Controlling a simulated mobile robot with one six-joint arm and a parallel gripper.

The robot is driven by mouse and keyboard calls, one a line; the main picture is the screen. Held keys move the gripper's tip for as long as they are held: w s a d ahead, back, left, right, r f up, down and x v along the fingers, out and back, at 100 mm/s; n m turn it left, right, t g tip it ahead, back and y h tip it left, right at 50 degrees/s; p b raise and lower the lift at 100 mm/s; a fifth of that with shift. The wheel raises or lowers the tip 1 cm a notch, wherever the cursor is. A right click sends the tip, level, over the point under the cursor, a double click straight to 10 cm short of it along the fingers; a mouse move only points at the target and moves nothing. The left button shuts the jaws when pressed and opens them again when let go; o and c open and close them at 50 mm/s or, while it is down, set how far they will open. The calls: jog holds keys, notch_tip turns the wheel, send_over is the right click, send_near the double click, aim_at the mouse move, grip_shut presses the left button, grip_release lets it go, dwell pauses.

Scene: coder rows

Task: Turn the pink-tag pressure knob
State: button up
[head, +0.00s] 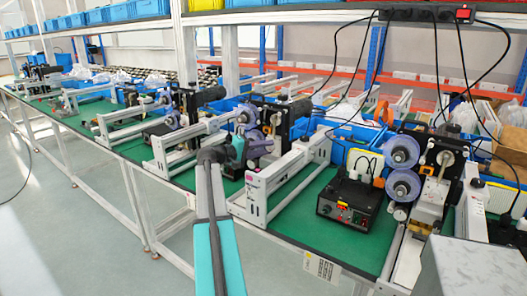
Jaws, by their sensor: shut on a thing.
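My arm rises from the bottom centre in the head view, and my gripper (240,148) is at the coder in the middle of the row. It is small in the picture and partly hidden by my wrist. It is shut on a small part there, at the place of a knob. The knob itself is hidden, and I cannot make out its turn angle. The middle coder (291,122) has a dark body and purple rollers beside my gripper. A small pink mark (252,210) shows on the white end of a rail; I cannot tell if it is the tag.
A nearer coder with purple rollers (403,168) and a black control box (349,203) stand to the right. White rails (290,180) cross the green bench top (325,238). Black cables (465,60) hang from above.

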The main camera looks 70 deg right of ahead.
jog(key=shift+w+d+n+h, duration=0.15)
jog(key=shift+n+h, duration=0.15)
jog(key=shift+n, duration=0.2)
jog(key=o, duration=1)
jog(key=b+v, duration=0.2)
jog(key=v, duration=1.2)
jog(key=shift+w, duration=0.1)
